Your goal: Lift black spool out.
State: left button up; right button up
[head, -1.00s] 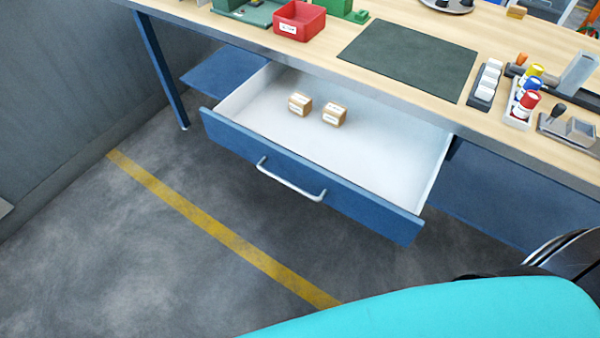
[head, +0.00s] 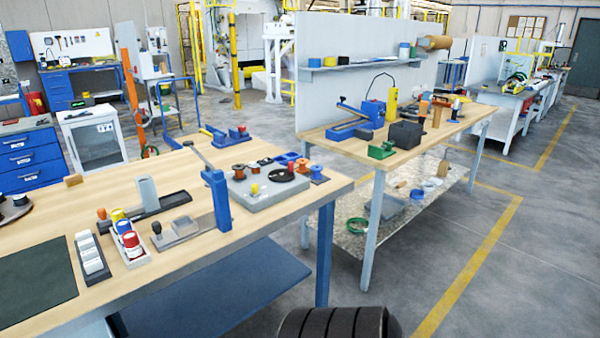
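No object in view can be told for certain as the black spool. A flat round black piece (head: 280,174) lies on top of a grey box-shaped station (head: 268,197) near the right end of the near bench. Copper-brown spools, one at the station's back left (head: 238,171) and one at its right (head: 303,166), stand close to it. Another dark round piece (head: 12,208) is cut off at the left edge.
The near wooden bench (head: 115,195) carries a dark mat (head: 35,280), a white-capped rack (head: 91,258) and a tray of coloured bottles (head: 128,245). A second bench (head: 340,142) stands behind to the right. Open floor with a yellow line (head: 470,260) lies at right.

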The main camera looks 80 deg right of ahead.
aim_at(238, 168)
jog(key=z, duration=2.05)
jog(key=i, duration=0.2)
jog(key=l+u, duration=0.05)
